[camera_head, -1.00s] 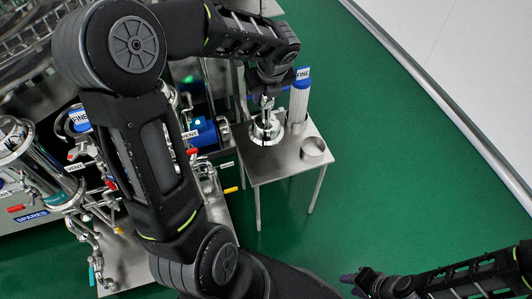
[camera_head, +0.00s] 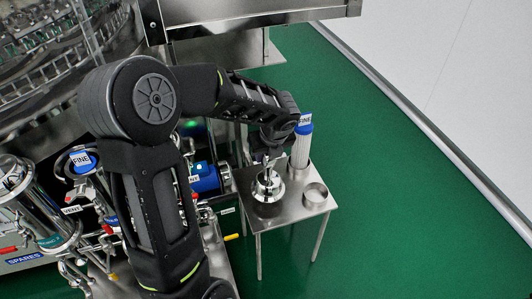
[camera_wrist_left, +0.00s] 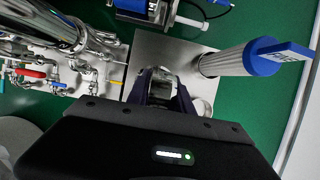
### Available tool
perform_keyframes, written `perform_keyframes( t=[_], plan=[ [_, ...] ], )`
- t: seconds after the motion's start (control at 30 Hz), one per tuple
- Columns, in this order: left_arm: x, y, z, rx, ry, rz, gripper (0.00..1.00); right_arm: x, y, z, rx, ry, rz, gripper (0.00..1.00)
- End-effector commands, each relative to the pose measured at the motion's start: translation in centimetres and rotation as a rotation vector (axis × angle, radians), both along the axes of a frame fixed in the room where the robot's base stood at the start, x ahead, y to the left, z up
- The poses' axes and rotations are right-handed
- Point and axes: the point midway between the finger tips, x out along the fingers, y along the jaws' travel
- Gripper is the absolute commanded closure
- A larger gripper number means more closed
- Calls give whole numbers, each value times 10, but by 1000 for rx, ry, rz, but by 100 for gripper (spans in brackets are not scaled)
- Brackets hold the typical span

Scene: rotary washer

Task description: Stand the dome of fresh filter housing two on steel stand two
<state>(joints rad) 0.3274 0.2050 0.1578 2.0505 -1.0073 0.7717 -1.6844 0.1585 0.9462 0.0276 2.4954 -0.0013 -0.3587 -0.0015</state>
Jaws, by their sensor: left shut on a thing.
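The steel dome (camera_head: 268,186) is upright at the left part of the small steel stand (camera_head: 262,211). My left gripper (camera_head: 267,163) is above it, shut on the top of the dome. In the left wrist view the fingers (camera_wrist_left: 163,88) straddle the shiny dome, which they mostly hide. I cannot tell whether the dome's rim touches the stand's top. A white filter cartridge (camera_head: 301,148) with a blue cap marked FINE stands behind the dome, to its right; it also shows in the left wrist view (camera_wrist_left: 222,62). My right gripper is not in view.
An empty steel ring cup (camera_head: 315,193) sits at the stand's right corner. A blue pump (camera_head: 205,178) and pipework with valves lie left of the stand. Green floor to the right is clear.

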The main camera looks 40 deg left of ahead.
Motion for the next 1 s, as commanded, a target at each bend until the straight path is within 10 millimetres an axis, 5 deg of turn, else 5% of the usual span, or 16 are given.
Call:
perform_keyframes(
  t=[0.3,0.8,0.83,1.0],
  plan=[
    [0,0,-42,0,0,-1,100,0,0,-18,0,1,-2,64],
    [1,0,-49,1,-3,-1,100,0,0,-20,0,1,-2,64],
    [0,0,-50,0,1,0,70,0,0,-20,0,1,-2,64],
    [-1,0,-50,0,1,0,56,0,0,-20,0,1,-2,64]
  ],
)
